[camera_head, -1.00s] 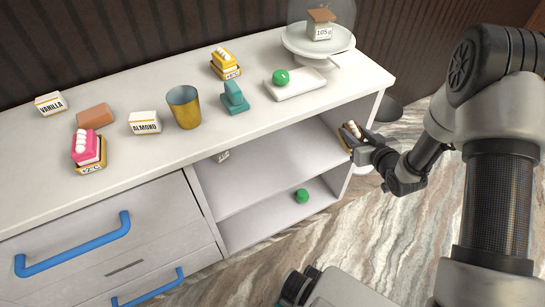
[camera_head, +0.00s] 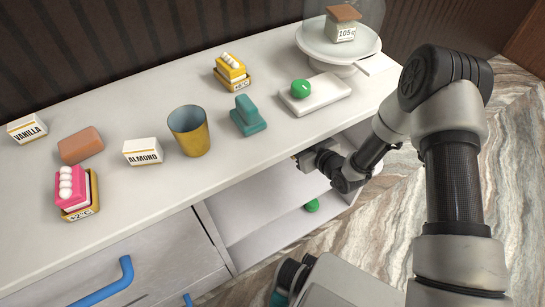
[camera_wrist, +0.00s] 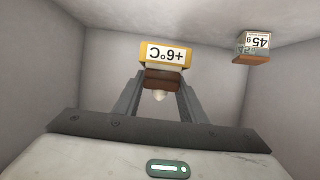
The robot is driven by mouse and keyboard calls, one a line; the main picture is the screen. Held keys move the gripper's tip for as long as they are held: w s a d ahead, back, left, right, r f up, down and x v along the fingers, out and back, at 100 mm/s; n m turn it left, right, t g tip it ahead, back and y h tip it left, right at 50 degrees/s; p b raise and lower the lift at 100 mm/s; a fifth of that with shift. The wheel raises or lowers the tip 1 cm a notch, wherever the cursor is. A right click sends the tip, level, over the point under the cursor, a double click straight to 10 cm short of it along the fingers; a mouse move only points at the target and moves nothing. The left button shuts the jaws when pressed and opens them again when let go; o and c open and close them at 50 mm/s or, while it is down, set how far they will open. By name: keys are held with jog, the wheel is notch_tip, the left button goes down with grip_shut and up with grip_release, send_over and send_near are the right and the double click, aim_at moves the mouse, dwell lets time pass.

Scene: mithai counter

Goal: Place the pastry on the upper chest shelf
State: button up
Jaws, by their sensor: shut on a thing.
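My gripper (camera_head: 308,158) reaches into the upper shelf opening of the white chest (camera_head: 265,195), below the countertop. It is shut on a brown pastry (camera_wrist: 163,83) with a white topping and a yellow base labelled +6°C. In the wrist view the pastry appears upside down, between the two fingers (camera_wrist: 160,97), with the shelf walls around it. In the head view the countertop edge and my gripper hide almost all of the pastry. I cannot tell whether its base touches the shelf floor.
A 45 g labelled block (camera_wrist: 254,46) is inside the shelf space. On the countertop stand a pink pastry (camera_head: 72,187), a yellow pastry (camera_head: 231,68), a brass cup (camera_head: 189,130) and a domed cake stand (camera_head: 330,45).

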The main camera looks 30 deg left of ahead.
jog(key=shift+w+a+f, duration=0.1)
jog(key=shift+a, duration=0.1)
notch_tip(320, 180, down, 10)
jog(key=b, duration=0.3)
jog(key=o, duration=1.2)
jog(key=p+v, duration=0.3)
jog(key=v, duration=0.9)
jog(key=shift+r, duration=0.25)
